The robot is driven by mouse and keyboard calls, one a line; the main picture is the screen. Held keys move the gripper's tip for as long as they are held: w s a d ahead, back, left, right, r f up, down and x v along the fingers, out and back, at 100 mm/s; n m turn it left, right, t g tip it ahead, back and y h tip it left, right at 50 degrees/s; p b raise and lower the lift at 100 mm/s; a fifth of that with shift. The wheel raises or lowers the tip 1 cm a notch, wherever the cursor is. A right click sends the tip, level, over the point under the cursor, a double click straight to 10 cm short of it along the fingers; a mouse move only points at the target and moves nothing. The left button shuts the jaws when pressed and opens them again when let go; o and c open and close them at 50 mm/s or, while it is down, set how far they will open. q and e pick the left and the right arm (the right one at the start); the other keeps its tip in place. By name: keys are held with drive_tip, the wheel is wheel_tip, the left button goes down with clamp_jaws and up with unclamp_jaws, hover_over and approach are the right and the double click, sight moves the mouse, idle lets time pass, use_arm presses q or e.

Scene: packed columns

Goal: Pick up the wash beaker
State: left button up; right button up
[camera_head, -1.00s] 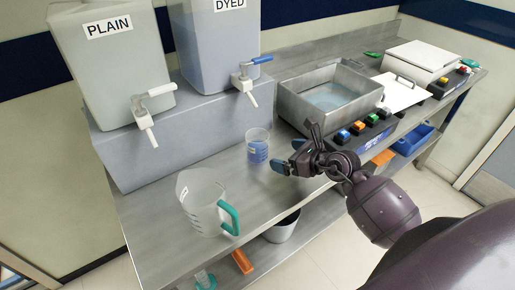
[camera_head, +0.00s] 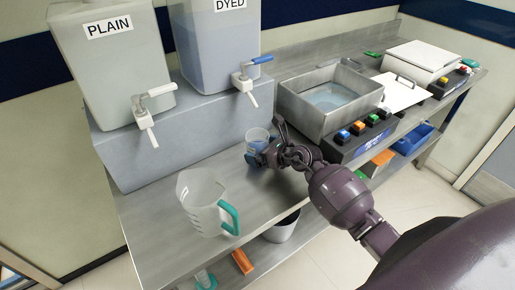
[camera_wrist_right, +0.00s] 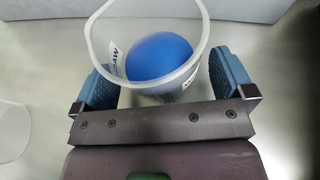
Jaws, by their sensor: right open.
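A small clear beaker (camera_head: 257,136) with blue inside stands on the steel bench below the DYED tank. I take it for the wash beaker; its label is only partly readable. In the right wrist view the beaker (camera_wrist_right: 150,62) has a round blue shape inside. My right gripper (camera_head: 262,156) is at the beaker, partly covering its lower part in the head view. In the right wrist view its blue finger pads (camera_wrist_right: 165,85) are apart, one on each side of the beaker, with small gaps showing. My left gripper is out of view.
A larger clear jug (camera_head: 202,205) with a teal handle stands at the bench's front left. The grey riser (camera_head: 180,120) under the tanks is behind the beaker. A steel basin (camera_head: 305,108) and button panel (camera_head: 345,146) stand to the right.

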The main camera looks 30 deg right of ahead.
drive_tip(key=shift+c, duration=0.2)
drive_tip(key=c, duration=1)
drive_tip(key=shift+r, duration=0.15)
